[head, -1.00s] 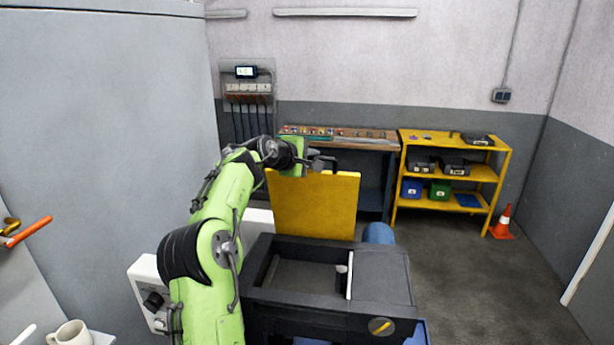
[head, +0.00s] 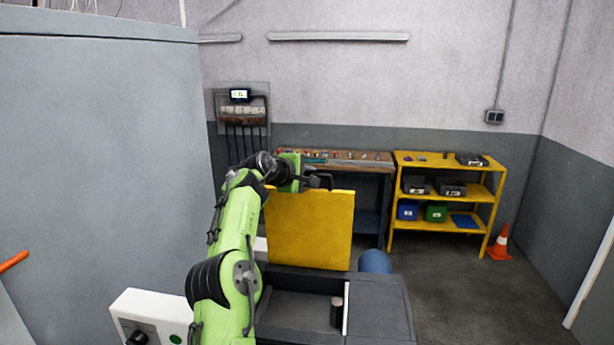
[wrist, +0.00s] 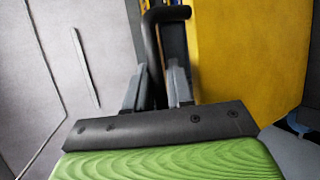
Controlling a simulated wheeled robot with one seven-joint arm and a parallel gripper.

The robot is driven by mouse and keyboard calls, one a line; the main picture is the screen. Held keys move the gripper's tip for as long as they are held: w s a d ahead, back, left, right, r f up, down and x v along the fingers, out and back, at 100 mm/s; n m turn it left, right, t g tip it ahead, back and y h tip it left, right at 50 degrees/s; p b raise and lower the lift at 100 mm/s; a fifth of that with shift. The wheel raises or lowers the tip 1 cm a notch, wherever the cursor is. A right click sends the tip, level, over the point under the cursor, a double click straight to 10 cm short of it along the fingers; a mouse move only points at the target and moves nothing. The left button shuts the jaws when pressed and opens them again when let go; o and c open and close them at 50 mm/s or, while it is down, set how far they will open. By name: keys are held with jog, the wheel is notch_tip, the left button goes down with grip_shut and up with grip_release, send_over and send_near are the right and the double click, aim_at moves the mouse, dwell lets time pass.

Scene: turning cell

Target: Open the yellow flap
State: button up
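The yellow flap (head: 308,230) stands upright at the back of a dark machine housing (head: 385,300), and the recess in front of it is uncovered. It also fills the right of the wrist view (wrist: 245,50). A black handle (head: 322,180) shows at the flap's top edge. My gripper (head: 306,181) is at this top edge. In the wrist view, my gripper's two grey fingers (wrist: 160,88) stand on either side of the black handle bar (wrist: 153,42) and appear closed on it. The exact contact is partly hidden.
A short dark cylinder (head: 336,311) stands in the recess. A white control box (head: 150,318) is at lower left, and a large grey cabinet (head: 100,130) fills the left. A workbench (head: 335,163), yellow shelf (head: 447,187) and traffic cone (head: 499,244) stand behind. Floor at right is clear.

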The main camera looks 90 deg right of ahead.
jog(key=shift+o, duration=1.4)
jog(key=b+v, duration=0.6)
jog(key=v, duration=0.9)
jog(key=shift+a, duration=0.3)
